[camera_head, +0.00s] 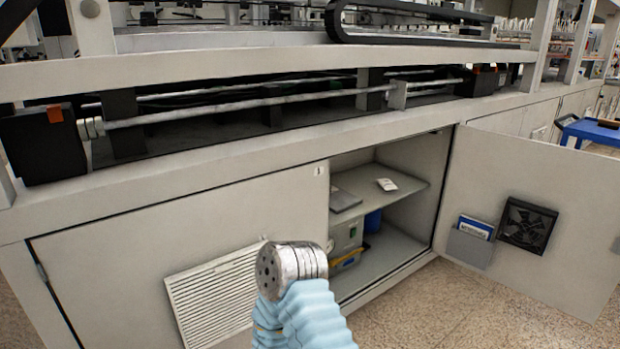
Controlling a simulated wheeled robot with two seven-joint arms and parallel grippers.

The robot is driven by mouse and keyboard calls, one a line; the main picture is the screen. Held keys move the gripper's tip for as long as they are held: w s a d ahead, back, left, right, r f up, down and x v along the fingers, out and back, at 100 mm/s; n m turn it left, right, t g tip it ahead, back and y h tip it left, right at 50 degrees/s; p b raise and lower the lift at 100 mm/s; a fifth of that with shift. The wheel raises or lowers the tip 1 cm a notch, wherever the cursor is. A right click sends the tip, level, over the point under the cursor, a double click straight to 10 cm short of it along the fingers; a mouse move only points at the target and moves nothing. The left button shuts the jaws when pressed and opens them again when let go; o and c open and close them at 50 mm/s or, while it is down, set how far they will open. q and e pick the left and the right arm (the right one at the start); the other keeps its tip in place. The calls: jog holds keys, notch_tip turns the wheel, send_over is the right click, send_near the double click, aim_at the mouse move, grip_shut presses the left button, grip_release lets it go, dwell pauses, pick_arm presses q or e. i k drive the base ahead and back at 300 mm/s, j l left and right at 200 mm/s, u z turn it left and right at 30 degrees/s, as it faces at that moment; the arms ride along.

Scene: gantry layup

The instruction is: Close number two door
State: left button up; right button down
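One cabinet door (540,200) stands wide open on the right, hinged at the right edge of the opening. Its inner face shows, and no number is visible on it. The cabinet (385,250) behind it is open, with a shelf and items inside. A shut door (130,240) to the left has a vent grille and a small label (319,170) that looks like a 1. An arm of mine in a light blue sleeve rises from the bottom middle, ending in a metal round part. I cannot tell which arm it is. No gripper fingers show.
The open door carries a fan (527,224) and a pocket with a blue booklet (475,228). A gantry with rails (240,105) runs above the cabinets. A blue cart (592,132) stands at the far right. Speckled floor (450,300) is clear in front of the door.

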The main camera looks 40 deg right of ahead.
aim_at(575, 270)
jog(key=k+l+z, duration=0.15)
jog(key=l+z, duration=0.65)
jog(key=i+l+z, duration=0.15)
jog(key=l, duration=2.1)
jog(key=l+z, duration=0.25)
jog(key=l, duration=3.45)
jog(key=l+u, duration=0.15)
jog(key=l, duration=0.45)
jog(key=l+u, duration=0.15)
jog(key=l, duration=0.45)
jog(key=k+l+u, duration=0.1)
jog(key=l, duration=0.5)
jog(key=k+l+u, duration=0.15)
jog(key=l, duration=0.45)
jog(key=l+u, duration=0.4)
jog(key=l, duration=0.25)
jog(key=l+u, duration=0.4)
jog(key=l, duration=0.25)
jog(key=l+u, duration=0.15)
jog(key=u, duration=0.15)
jog(key=k+l+u, duration=0.1)
jog(key=u, duration=0.25)
